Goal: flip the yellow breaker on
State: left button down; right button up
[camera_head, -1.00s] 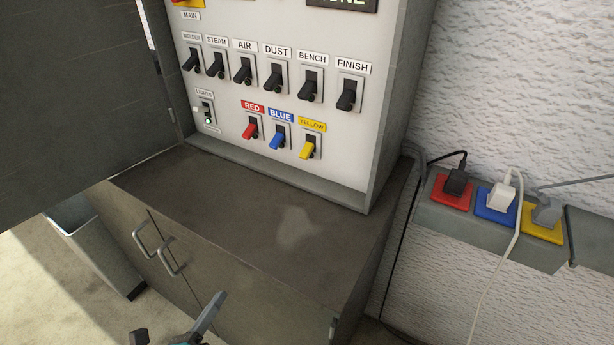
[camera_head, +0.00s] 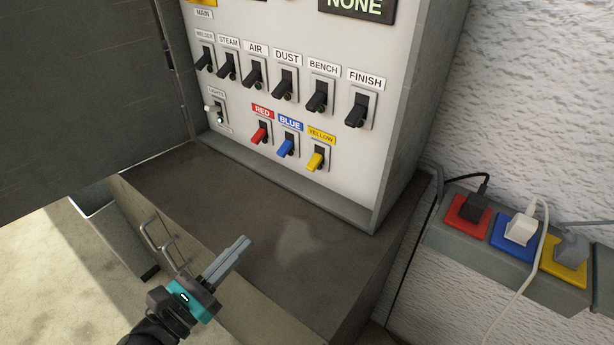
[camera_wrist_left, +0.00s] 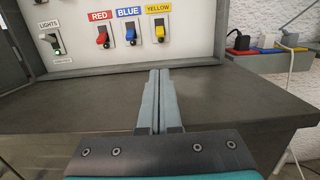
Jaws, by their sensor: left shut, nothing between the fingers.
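The yellow breaker (camera_head: 316,160) is the rightmost of the three coloured switches low on the panel, under a yellow label (camera_head: 322,136). Its lever points downward in the head view. In the left wrist view the yellow breaker (camera_wrist_left: 159,33) is straight beyond the fingertips. My left gripper (camera_head: 243,243) is shut and empty, its fingers together. It is over the cabinet top, in front of and below the breaker, and apart from it. My right gripper is not in view.
The red breaker (camera_head: 260,134) and blue breaker (camera_head: 287,147) stand left of the yellow one. Several black switches are above. The open panel door (camera_head: 80,90) is at left. Red, blue and yellow outlets with plugs (camera_head: 565,262) are on the right wall. The cabinet top (camera_head: 200,190) is clear.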

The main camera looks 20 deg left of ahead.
pick_arm(q)
jog(key=shift+w+d+r, duration=0.1)
jog(key=shift+w+d, duration=0.05)
jog(key=shift+w, duration=0.3)
jog(key=p, duration=0.3)
send_near(314, 163)
jog(key=w, duration=0.2)
jog(key=w+d+f, duration=0.1)
jog(key=w, duration=0.1)
jog(key=w+f, duration=0.1)
jog(key=w, duration=0.1)
jog(key=shift+d+f, duration=0.15)
jog(key=shift+d, duration=0.15)
jog(key=shift+x, duration=0.85)
jog(key=shift+s+r+g+p, duration=0.1)
jog(key=shift+r+g+p, duration=0.1)
jog(key=shift+g+p, duration=0.35)
